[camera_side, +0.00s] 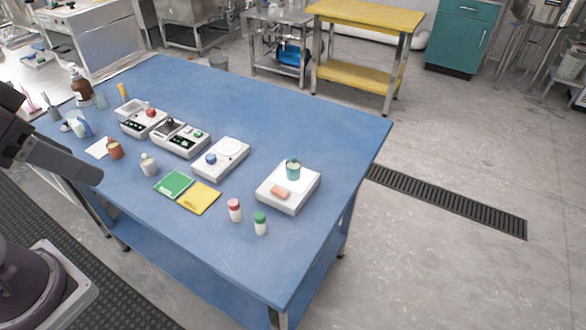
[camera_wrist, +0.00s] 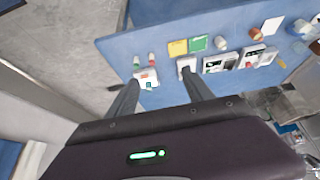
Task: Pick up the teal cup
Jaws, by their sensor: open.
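The teal cup (camera_side: 293,170) stands upright on a white square device (camera_side: 271,200) near the right end of the blue table, beside an orange block (camera_side: 280,192). In the wrist view the teal cup (camera_wrist: 149,86) is small and far off, close to the left finger. My gripper (camera_wrist: 162,78) is open and empty, its two fingers spread wide. It is well away from the cup. In the side view only dark parts of my arm show at the left edge; the fingertips are not visible there.
A red-capped bottle (camera_side: 234,210) and a green-capped bottle (camera_side: 260,223) stand in front of the white device. Another white device (camera_side: 221,158), a green pad (camera_side: 173,184) and a yellow pad (camera_side: 199,197) lie left of it. The table's right end (camera_side: 345,150) is clear.

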